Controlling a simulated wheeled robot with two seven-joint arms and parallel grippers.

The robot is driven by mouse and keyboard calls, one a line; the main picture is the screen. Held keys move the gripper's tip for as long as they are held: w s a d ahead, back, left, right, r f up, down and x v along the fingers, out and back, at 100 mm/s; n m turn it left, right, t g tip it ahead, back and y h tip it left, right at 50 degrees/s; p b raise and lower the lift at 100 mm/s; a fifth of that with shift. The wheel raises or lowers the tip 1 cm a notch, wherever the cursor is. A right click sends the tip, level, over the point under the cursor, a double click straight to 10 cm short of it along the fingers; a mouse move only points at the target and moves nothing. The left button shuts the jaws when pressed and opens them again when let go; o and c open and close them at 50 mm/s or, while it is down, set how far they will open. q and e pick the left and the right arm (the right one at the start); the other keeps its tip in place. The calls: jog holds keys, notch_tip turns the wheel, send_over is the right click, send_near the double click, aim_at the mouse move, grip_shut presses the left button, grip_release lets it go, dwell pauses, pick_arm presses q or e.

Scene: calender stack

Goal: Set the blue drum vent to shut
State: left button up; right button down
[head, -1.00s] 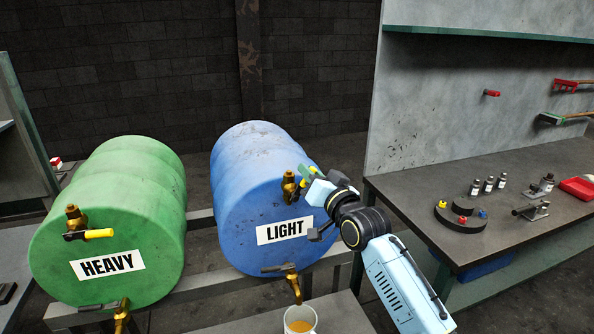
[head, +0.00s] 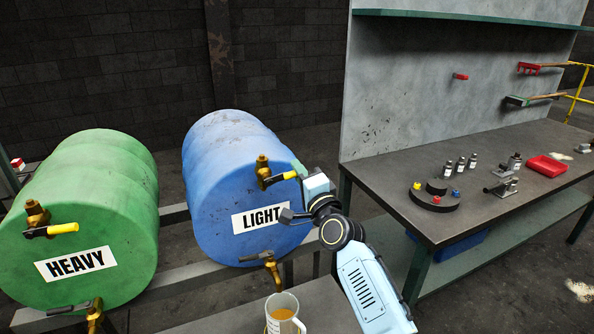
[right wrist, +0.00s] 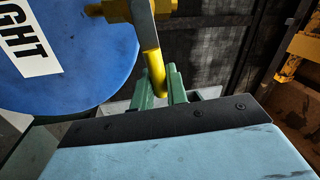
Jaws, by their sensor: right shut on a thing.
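The blue drum (head: 215,165), labelled LIGHT, lies on its side on a rack. My right gripper (head: 299,172) is at the handle's outer end. In the right wrist view the yellow handle (right wrist: 152,66) runs down between the green fingers of my right gripper (right wrist: 161,86), which is shut on its end. My left gripper is not in view.
The green drum (head: 85,205), labelled HEAVY, lies at left with a similar yellow-handled vent (head: 62,228). Below the blue drum's lower tap (head: 268,262) stands a jug (head: 283,314) of amber liquid. A workbench (head: 400,185) with small items stands at right.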

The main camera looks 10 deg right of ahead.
jog(key=shift+f+m+h, duration=0.3)
jog(key=shift+f+m, duration=0.4)
jog(key=shift+m, duration=0.4)
jog(key=c, duration=1.4)
grip_release()
jog(key=shift+c, duration=0.2)
jog(key=shift+s, duration=0.1)
jog(key=v, duration=1.3)
jog(key=shift+f, duration=0.15)
